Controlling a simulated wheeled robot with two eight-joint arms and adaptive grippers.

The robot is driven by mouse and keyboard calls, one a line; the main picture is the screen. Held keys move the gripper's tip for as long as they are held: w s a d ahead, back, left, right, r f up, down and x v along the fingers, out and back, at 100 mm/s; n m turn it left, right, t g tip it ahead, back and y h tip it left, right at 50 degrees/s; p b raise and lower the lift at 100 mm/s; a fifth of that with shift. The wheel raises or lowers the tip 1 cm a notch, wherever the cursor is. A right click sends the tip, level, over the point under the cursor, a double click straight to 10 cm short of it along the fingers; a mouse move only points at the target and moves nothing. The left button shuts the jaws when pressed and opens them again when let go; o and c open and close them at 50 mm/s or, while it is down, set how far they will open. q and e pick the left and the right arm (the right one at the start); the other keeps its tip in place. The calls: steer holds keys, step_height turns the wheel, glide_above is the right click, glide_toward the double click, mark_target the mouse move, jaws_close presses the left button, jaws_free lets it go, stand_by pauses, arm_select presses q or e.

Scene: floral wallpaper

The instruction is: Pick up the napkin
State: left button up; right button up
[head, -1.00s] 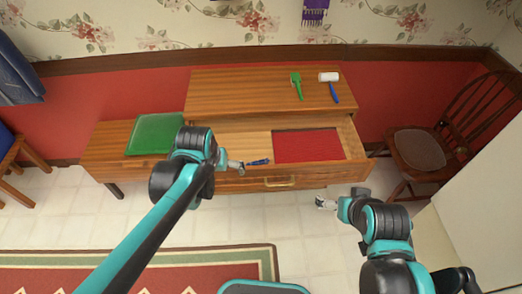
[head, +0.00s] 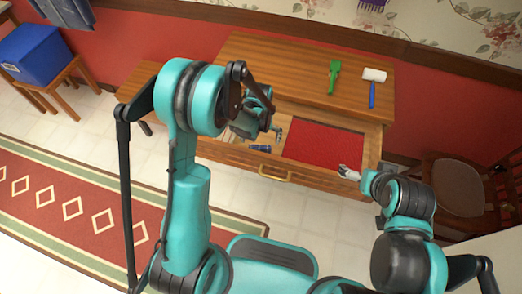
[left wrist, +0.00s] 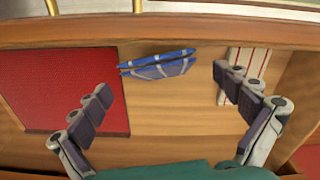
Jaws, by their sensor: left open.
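A blue folded cloth with pale stripes, which looks like the napkin (left wrist: 158,65), lies on the wooden floor of the open drawer (head: 320,178). In the head view the napkin (head: 260,148) is a small blue shape just below my left gripper (head: 277,133). In the left wrist view my left gripper (left wrist: 161,83) is open and empty, its fingers spread to either side of the napkin and apart from it. My right gripper (head: 348,172) is at the drawer's front right corner; its jaws are too small to judge.
A red mat (left wrist: 65,90) lies in the drawer beside the napkin, and a white red-striped item (left wrist: 248,66) is on the other side. The drawer front borders the space. A green brush (head: 333,76) and a lint roller (head: 373,88) lie on the cabinet top.

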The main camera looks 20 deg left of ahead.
arm_select(q)
step_height(320, 180, down, 5)
steer(key=shift+r+b, duration=0.1)
steer(key=shift+b, duration=1.1)
